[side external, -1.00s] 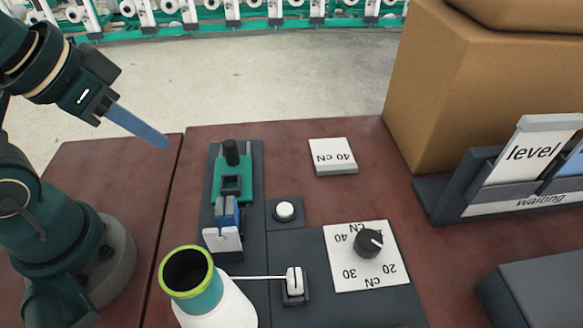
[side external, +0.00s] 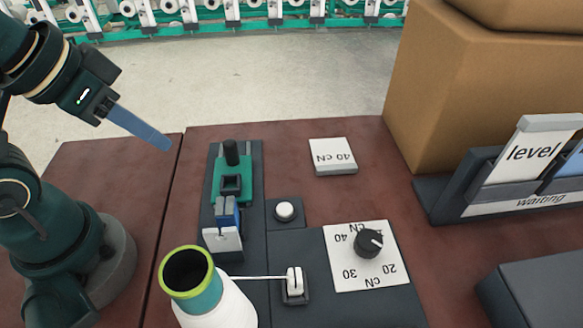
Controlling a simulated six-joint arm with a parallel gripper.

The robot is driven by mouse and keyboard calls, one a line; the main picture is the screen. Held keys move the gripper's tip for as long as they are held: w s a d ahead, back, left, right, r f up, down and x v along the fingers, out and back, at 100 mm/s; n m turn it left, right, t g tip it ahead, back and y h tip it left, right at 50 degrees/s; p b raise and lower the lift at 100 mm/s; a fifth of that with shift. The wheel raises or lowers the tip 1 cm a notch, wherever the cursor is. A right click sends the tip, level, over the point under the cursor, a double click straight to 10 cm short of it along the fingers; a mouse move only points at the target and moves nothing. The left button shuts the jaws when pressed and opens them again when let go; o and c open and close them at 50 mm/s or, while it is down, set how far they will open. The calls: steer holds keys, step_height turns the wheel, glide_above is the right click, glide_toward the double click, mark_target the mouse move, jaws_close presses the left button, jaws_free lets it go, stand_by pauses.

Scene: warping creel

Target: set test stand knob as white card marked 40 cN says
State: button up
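The test stand's black knob (side external: 368,243) sits on a white dial plate (side external: 345,280) printed with 20, 30 and 40 cN, upside down in this view. The knob's white pointer line points to the right of the picture, away from the 40 at upper left and above the 20 at lower right. The white card (side external: 333,156) marked 40 cN lies on the table behind the dial. My gripper (side external: 148,134) is in the air at upper left, well apart from the knob and card. Its blue fingers appear as one strip from the side, so the gap is hidden.
A yarn cone (side external: 205,290) stands at the front, with a thread to a white guide (side external: 294,281). A green clamp unit (side external: 231,180) and white button (side external: 284,210) are left of the dial. A cardboard box (side external: 480,90) and card rack (side external: 505,200) are at right.

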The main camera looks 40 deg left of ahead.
steer(key=o, duration=0.8)
steer(key=shift+w+d+r+t, duration=0.1)
steer(key=shift+w+r+t, duration=0.4)
steer(key=shift+w+r, duration=0.65)
steer(key=w+d+r+m, duration=0.2)
steer(key=w, duration=0.2)
steer(key=m+g+h, duration=0.3)
steer(key=m, duration=0.4)
glide_above(369, 239)
steer(key=s+a, duration=0.2)
steer(key=f, duration=1.2)
steer(key=shift+w+d, duration=0.1)
steer(key=shift+w, duration=0.1)
steer(key=shift+d+f, duration=0.15)
steer(key=shift+f, duration=0.1)
steer(key=shift+x, duration=2.25)
steer(key=shift+s, duration=0.1)
